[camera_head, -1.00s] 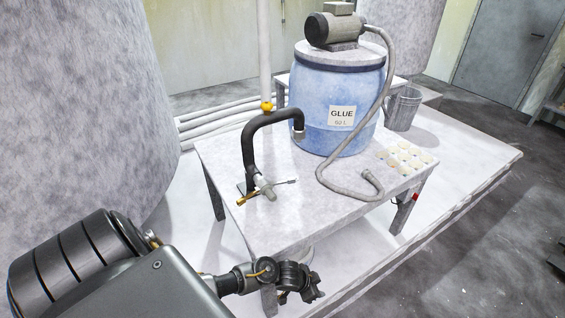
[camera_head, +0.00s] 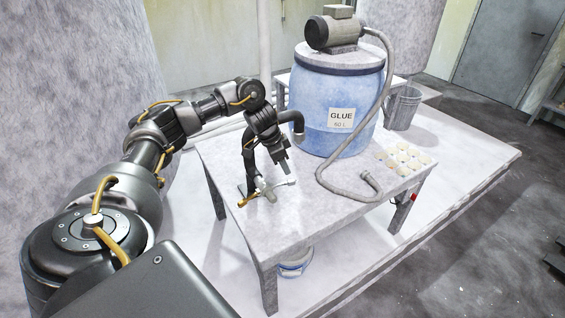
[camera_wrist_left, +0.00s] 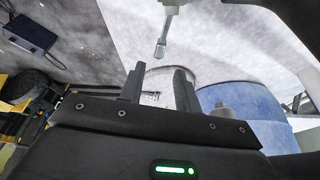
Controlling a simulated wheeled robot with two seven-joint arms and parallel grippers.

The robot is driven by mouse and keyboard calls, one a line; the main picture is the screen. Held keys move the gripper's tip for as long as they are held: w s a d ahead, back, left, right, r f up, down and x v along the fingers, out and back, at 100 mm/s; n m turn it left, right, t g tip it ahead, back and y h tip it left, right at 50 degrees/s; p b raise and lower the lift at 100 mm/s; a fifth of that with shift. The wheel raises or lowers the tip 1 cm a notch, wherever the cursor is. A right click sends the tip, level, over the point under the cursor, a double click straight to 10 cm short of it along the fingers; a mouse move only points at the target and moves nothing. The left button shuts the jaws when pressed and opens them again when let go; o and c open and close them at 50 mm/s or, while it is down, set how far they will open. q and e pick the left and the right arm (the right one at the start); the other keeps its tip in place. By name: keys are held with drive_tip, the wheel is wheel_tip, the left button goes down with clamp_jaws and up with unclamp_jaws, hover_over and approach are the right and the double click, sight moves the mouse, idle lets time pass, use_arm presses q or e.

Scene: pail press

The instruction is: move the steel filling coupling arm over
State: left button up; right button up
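The steel filling coupling (camera_head: 265,188) sits on the near left of the table, at the foot of a black bent pipe (camera_head: 299,125). A thin steel arm (camera_head: 283,184) sticks out from it to the right, and a yellow handle (camera_head: 248,200) points to the left. My left gripper (camera_head: 286,166) is just above the steel arm, pointing down, and hides part of the pipe. In the left wrist view, its two fingers (camera_wrist_left: 160,86) are apart with nothing held between them. The rod-like steel arm (camera_wrist_left: 161,42) shows ahead of the fingertips, apart from them. My right gripper is not in view.
A grey hose (camera_head: 345,188) curls on the tabletop beside several pale discs (camera_head: 405,158). A blue pail (camera_head: 296,268) stands under the table.

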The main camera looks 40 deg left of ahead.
sight(292, 180)
use_arm(q)
drive_tip(key=shift+b+x, duration=3)
drive_tip(key=shift+b, duration=0.2)
drive_tip(key=shift+w+f, duration=0.1)
drive_tip(key=shift+f, duration=0.2)
drive_tip(key=shift+w+d+f, duration=0.15)
drive_tip(key=shift+w+f, duration=0.15)
drive_tip(key=shift+f, duration=0.35)
drive_tip(key=c, duration=0.5)
drive_tip(key=a+n+y, duration=0.1)
drive_tip(key=a+n, duration=0.1)
drive_tip(key=n, duration=0.3)
drive_tip(key=a+n+y, duration=0.2)
drive_tip(key=a+n, duration=0.1)
drive_tip(key=n, duration=0.1)
drive_tip(key=a+n+y, duration=0.1)
drive_tip(key=a+n, duration=0.1)
drive_tip(key=n, duration=0.3)
drive_tip(key=shift+s+a+n+y, duration=0.3)
drive_tip(key=shift+s+y, duration=0.05)
drive_tip(key=shift+y, duration=0.05)
drive_tip(key=shift+c, duration=0.2)
drive_tip(key=o, duration=0.8)
drive_tip(key=shift+s, duration=0.15)
drive_tip(key=shift+o, duration=0.2)
